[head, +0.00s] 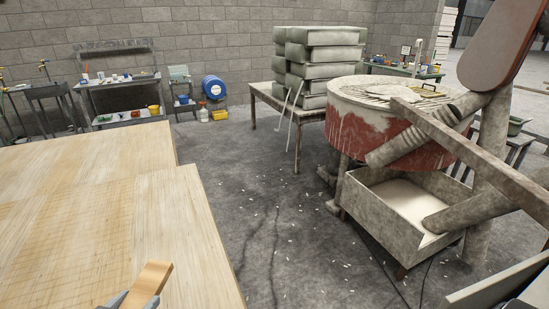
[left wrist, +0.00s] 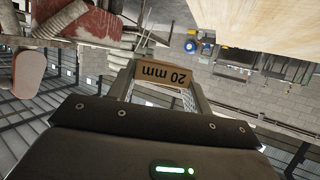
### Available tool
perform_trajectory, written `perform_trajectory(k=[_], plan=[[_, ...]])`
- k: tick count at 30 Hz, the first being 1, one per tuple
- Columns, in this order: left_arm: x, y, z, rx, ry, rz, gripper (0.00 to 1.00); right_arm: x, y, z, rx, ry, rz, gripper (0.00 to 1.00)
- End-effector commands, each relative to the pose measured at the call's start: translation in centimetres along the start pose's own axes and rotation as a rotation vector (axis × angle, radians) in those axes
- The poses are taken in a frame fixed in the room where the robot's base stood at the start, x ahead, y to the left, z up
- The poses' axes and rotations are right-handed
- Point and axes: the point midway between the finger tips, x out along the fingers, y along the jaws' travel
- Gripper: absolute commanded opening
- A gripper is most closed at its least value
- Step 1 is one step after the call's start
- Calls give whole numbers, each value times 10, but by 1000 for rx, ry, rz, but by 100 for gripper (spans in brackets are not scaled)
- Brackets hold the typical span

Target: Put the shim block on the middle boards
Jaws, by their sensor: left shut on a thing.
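In the left wrist view the block (left wrist: 163,75) shows a "20 mm" marking between the two fingers. Wide pale boards (head: 85,185) fill the left of the head view, with a stepped edge between a far section and a near section (head: 185,225). The held block appears in front of the near boards; whether it touches them I cannot tell. My right gripper is not in view.
A red, plaster-stained mixer (head: 400,128) with a grey trough (head: 395,210) stands at the right. Stacked grey-green blocks (head: 318,60) rest on a table behind. A blue drum (head: 214,87) and shelves stand by the wall. Speckled concrete floor (head: 280,215) lies between, mostly clear.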

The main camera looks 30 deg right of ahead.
Motion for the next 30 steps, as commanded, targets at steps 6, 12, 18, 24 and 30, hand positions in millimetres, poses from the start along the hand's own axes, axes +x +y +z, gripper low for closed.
perform_trajectory(k=[6, 12, 18, 24, 30], plan=[[-25, 0, -47, 24, 1, 63, 26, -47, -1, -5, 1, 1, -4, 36], [-52, 0, -84, 54, -2, 144, 26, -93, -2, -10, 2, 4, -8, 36], [-85, -2, -116, 87, -2, 241, 26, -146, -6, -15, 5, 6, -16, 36], [-101, -7, -123, 108, 1, 281, 26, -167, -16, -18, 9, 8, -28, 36], [-110, -11, -125, 118, 1, 295, 26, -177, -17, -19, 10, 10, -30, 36]])
